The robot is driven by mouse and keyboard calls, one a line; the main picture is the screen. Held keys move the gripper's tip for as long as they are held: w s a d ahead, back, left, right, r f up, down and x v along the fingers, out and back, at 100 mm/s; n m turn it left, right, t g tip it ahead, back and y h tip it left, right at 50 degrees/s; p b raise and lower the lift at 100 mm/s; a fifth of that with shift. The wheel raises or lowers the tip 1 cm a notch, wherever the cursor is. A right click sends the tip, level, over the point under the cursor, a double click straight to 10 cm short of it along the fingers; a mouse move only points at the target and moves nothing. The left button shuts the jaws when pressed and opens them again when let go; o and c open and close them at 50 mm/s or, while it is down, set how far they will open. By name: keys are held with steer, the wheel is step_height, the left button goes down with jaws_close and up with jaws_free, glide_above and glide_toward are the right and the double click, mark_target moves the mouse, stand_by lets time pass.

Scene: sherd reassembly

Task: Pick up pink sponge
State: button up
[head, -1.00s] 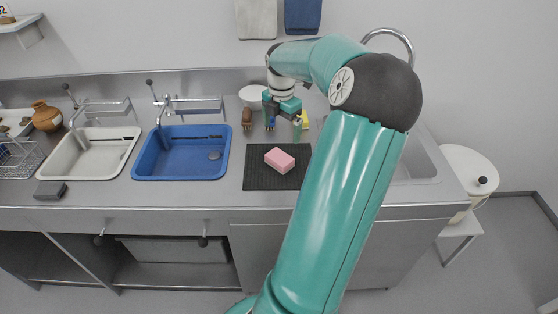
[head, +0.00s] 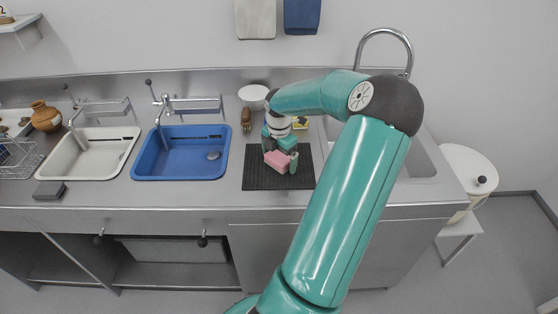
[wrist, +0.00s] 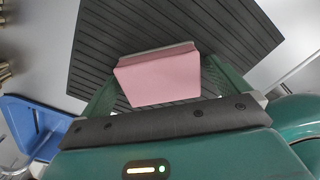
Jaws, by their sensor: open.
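The pink sponge (head: 277,161) lies on the black ribbed mat (head: 262,182) on the counter. In the wrist view the sponge (wrist: 158,76) is between the two green fingers of my gripper (wrist: 158,88), with a finger on its left and one on its right. My gripper (head: 281,150) is low over the mat at the sponge and partly hides it in the head view. The fingers are open; I cannot tell whether either one touches the sponge.
A blue sink basin (head: 182,140) is left of the mat, with a white basin (head: 88,155) beyond it. Brown brushes (head: 246,119) and a white bowl (head: 254,95) stand behind the mat. A grey block (head: 49,190) lies at the front left.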

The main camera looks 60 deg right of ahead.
steer(key=c, duration=1)
steer(key=shift+r, duration=0.1)
steer(key=shift+r, duration=0.6)
steer(key=shift+s+a+r, duration=1.05)
steer(key=shift+a+r, duration=0.9)
steer(key=shift+a, duration=0.1)
steer(key=shift+s+a+r, duration=1.05)
steer(key=shift+a+r, duration=0.85)
steer(key=shift+a, duration=0.2)
steer(key=shift+s+a+r, duration=1.05)
steer(key=shift+a+r, duration=0.9)
steer(key=shift+a, duration=0.1)
